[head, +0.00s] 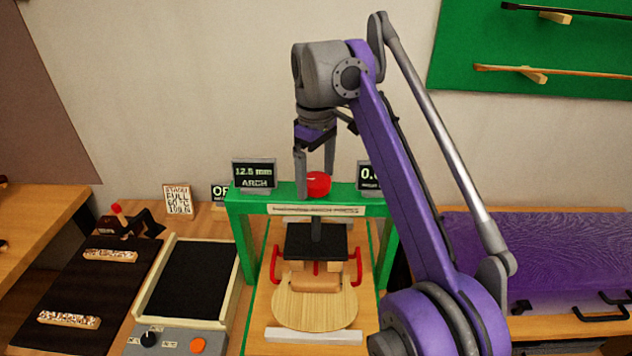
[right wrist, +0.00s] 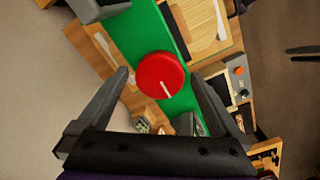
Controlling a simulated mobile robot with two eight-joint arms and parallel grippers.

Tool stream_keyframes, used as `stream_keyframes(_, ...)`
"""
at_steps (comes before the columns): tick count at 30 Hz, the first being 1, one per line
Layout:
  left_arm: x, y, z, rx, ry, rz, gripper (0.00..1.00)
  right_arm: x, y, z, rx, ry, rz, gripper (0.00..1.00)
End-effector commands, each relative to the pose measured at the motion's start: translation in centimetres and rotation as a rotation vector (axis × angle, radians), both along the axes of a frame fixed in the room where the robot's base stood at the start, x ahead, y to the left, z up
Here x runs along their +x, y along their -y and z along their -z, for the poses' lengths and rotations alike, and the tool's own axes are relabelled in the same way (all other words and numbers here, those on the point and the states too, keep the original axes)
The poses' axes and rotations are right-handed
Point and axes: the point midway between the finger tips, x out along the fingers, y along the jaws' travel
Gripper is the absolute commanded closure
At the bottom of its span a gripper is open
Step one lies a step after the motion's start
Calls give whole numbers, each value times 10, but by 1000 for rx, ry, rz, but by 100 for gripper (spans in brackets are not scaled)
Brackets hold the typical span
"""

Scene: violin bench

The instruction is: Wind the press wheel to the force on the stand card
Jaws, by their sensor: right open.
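The red press wheel (head: 318,186) sits on top of the green press frame (head: 240,205). In the right wrist view the wheel (right wrist: 158,72) shows a white line pointing to the lower right. My right gripper (head: 315,182) is open, pointing down at the wheel. In the right wrist view its fingers (right wrist: 160,77) stand on either side of the wheel; contact is not visible. A small stand card (head: 177,201) stands behind the bench; its tiny print seems to end in "109 N". A display (head: 370,176) at the frame's right begins with "0", the rest hidden by my arm. My left gripper is out of view.
An "12.5 mm ARCH" display (head: 254,175) stands on the frame's left. Another display (head: 220,193), reading "OF", is partly hidden. A hotplate-like box (head: 190,282) with a knob and orange button stands left.

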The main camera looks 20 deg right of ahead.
Motion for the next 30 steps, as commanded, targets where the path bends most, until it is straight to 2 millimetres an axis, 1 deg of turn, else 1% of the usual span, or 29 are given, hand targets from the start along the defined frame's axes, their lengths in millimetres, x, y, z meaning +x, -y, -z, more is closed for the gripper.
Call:
stream_keyframes(3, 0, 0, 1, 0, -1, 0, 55, 0, 0, 4, 0, 0, 0, 0)
stream_keyframes(9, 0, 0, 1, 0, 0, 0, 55, 0, 0, 3, 0, 0, 0, 0)
stream_keyframes(10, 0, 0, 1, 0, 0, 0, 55, 0, 0, 3, 0, 0, 0, 2)
stream_keyframes(14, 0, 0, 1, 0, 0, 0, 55, 0, 0, 3, 0, 0, 0, 25)
stream_keyframes(15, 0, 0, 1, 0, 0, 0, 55, 0, 0, 3, 0, 0, 0, 32)
stream_keyframes(17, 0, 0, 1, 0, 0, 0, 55, 0, 0, 3, 0, 0, 0, 43)
stream_keyframes(18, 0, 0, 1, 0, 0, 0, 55, 0, 0, 3, 0, 0, 0, 50)
stream_keyframes(20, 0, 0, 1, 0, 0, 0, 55, 0, 0, 3, 0, 0, 0, 61)
stream_keyframes(21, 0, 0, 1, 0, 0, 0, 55, 0, 0, 3, 0, 0, 0, 68)
stream_keyframes(23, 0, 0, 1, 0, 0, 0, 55, 0, 0, 3, 0, 0, 0, 79)
stream_keyframes(24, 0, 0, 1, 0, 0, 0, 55, 0, 0, 3, 0, 0, 0, 82)
stream_keyframes(30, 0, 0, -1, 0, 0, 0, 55, 0, 0, 3, 0, 0, 17, 82)
